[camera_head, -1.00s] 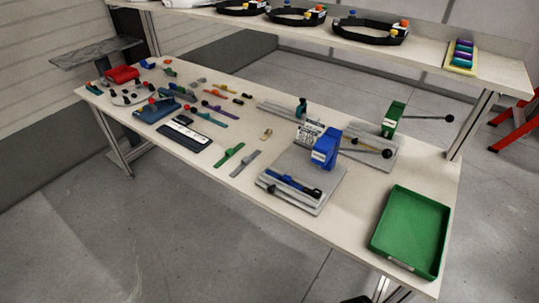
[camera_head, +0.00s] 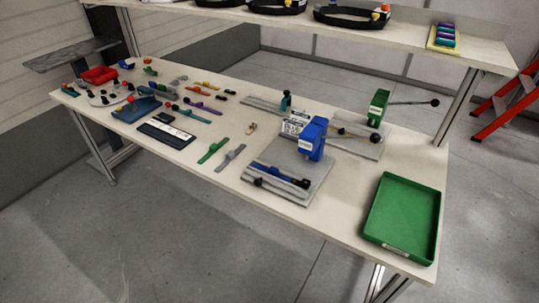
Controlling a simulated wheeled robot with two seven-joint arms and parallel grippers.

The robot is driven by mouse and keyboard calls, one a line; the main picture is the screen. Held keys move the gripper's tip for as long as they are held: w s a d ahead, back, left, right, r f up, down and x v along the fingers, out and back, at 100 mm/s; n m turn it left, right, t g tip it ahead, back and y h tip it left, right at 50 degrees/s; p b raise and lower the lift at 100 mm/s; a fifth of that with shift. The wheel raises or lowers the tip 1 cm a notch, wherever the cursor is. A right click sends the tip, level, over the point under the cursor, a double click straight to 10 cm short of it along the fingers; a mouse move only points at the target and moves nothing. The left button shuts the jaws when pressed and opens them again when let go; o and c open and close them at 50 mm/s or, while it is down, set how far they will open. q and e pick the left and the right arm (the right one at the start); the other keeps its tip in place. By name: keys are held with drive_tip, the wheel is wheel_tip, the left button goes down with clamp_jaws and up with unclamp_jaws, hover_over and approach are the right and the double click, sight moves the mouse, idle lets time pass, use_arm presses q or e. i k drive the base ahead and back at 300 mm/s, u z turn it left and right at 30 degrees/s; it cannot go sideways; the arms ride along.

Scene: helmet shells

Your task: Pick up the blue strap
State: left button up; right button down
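A blue strap-like piece (camera_head: 276,172) with a dark right end lies in the grey fixture plate under the blue-headed press (camera_head: 312,138). Another thin teal-blue strap (camera_head: 193,115) lies flat on the table among other coloured straps, behind the black-and-white device. I cannot tell from this view which of the two is the task's strap. Neither of my grippers is in view.
The table (camera_head: 340,215) also bears a green strap (camera_head: 213,150), a grey strap (camera_head: 230,157), a green-headed press (camera_head: 379,105), a green tray (camera_head: 404,218) and a red bin (camera_head: 99,75). A shelf (camera_head: 420,52) with black rings overhangs the back. Floor in front is clear.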

sight(273, 171)
drive_tip(key=u, duration=2)
drive_tip(key=i, duration=1.8)
drive_tip(key=z, duration=2.7)
